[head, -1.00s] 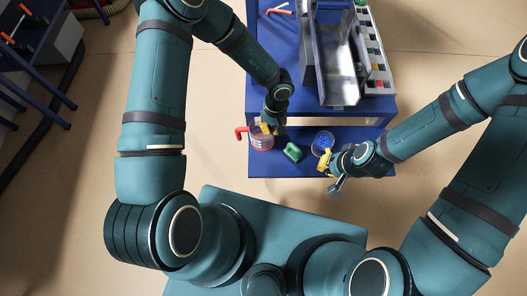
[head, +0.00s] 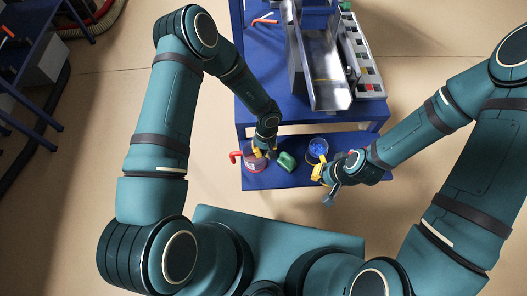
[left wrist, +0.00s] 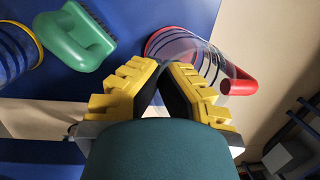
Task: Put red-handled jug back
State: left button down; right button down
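The red-handled jug (head: 254,163) is clear with stripes and a red rim, at the left end of the low blue shelf. Its red handle points left in the head view. In the left wrist view the jug (left wrist: 190,44) lies just beyond the fingertips, handle to the right. My left gripper (head: 262,151) has yellow fingers (left wrist: 163,66) nearly together at the jug's near side, and looks closed on its wall. The pinch itself is partly hidden. I cannot tell whether the jug's base touches the shelf. My right gripper (head: 319,172) is beside the blue-filled cup; its opening is unclear.
A green handled tool (head: 287,160) lies close right of the jug. The cup with blue contents (head: 318,148) stands further right on the low shelf (head: 290,180).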

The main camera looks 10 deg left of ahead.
pick_arm(q)
jog(key=c, duration=1.1)
grip_release()
jog(key=shift+f, duration=0.1)
jog(key=shift+c, duration=0.2)
notch_tip(320, 180, up, 11)
jog(key=w+a+t+y+p, duration=0.1)
jog(key=w+a+t+p, duration=0.1)
jog(key=w+a+p, duration=0.15)
jog(key=s+d+r+m+t+h, duration=0.1)
jog(key=s+d+r+h, duration=0.2)
jog(key=s, duration=1)
jog(key=shift+s+r+m+t+h, duration=0.2)
jog(key=shift+s+m+t+h, duration=0.15)
jog(key=shift+h, duration=0.85)
